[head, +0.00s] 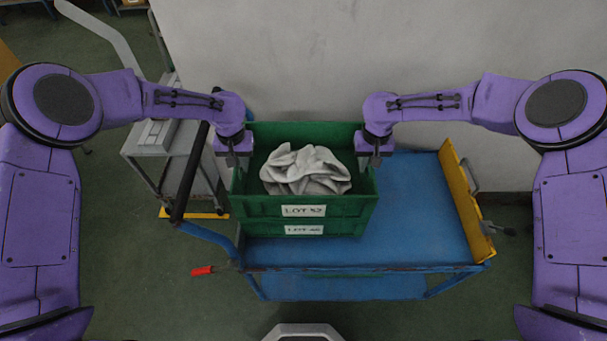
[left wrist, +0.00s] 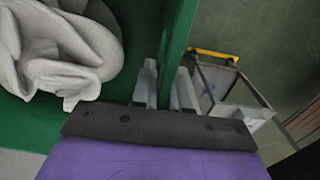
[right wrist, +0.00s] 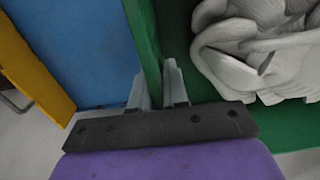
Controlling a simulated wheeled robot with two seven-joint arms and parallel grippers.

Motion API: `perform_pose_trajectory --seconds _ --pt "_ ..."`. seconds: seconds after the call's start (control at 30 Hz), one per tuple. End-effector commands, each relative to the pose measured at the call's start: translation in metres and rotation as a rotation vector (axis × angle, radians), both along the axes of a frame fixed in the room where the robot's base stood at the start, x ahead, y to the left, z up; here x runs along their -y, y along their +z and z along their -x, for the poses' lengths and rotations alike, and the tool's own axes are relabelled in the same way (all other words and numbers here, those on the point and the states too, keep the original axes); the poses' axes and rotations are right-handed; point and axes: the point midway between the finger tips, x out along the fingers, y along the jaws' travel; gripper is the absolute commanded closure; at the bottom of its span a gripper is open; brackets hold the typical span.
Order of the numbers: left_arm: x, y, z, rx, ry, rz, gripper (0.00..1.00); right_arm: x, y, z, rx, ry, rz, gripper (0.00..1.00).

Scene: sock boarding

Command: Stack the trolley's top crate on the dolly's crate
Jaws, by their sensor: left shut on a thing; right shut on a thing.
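The top green crate (head: 262,208), labelled LOT 52, sits on a second green crate (head: 262,230) on the blue trolley (head: 420,215). Grey-white cloth (head: 305,170) lies in the top crate. My left gripper (head: 236,160) is shut on the top crate's left wall, seen between its fingers in the left wrist view (left wrist: 168,85). My right gripper (head: 374,160) is shut on the right wall, also seen in the right wrist view (right wrist: 158,85). The two crates look nested or in contact. The dolly and its crate are not clearly seen.
The trolley has a yellow end panel (head: 465,200) at right and a dark push handle (head: 190,172) at left. A grey cart (head: 155,140) stands behind at left. A grey wall (head: 300,60) is close behind the trolley. The trolley deck right of the crates is clear.

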Motion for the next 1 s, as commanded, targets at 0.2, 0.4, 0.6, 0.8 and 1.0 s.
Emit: perform_pose_trajectory --seconds 0.2,0.4,0.6,0.8,1.0 --pt "0.0 0.001 0.0 0.001 0.0 0.0 1.0 0.0 0.0 0.0 0.0 0.0 -0.001 1.0" --pt "0.0 0.005 -0.001 0.003 0.0 0.001 1.0 -0.001 0.005 -0.001 0.002 0.0 -0.002 1.0" --pt "0.001 0.024 -0.001 0.004 0.0 0.001 1.0 -0.001 0.024 -0.001 0.002 0.0 -0.001 1.0" --pt "0.001 0.049 -0.001 0.003 0.0 0.001 1.0 0.0 0.049 0.0 0.002 0.0 -0.001 1.0" --pt "0.001 0.052 -0.001 0.002 0.0 0.001 1.0 0.0 0.052 0.0 0.001 0.0 -0.001 1.0"
